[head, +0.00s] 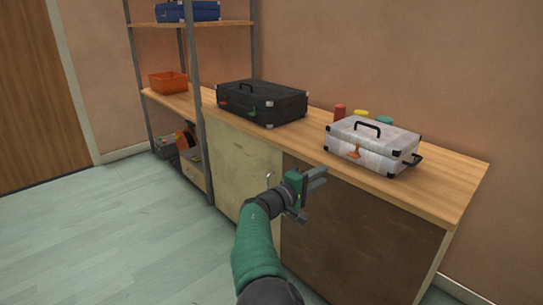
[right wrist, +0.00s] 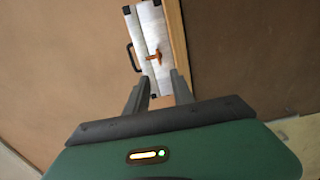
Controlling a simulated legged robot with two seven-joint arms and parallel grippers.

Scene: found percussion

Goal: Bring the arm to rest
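My right arm (head: 256,245), green and dark grey, reaches up from the bottom of the head view. My right gripper (head: 316,180) is held in the air in front of the counter's dark brown front, below and left of the silver case. In the right wrist view the two fingers of the gripper (right wrist: 160,82) stand apart with nothing between them. The silver case (head: 372,146), with a black handle and an orange latch, lies on the counter; it also shows beyond the fingertips in the right wrist view (right wrist: 147,30). My left gripper is not in view.
The wooden counter (head: 447,185) holds a black case (head: 262,103) and red (head: 340,112), yellow (head: 361,114) and teal (head: 384,120) items behind the silver case. A metal shelf at left holds an orange bin (head: 168,82) and a blue case (head: 188,11). The floor at left is clear.

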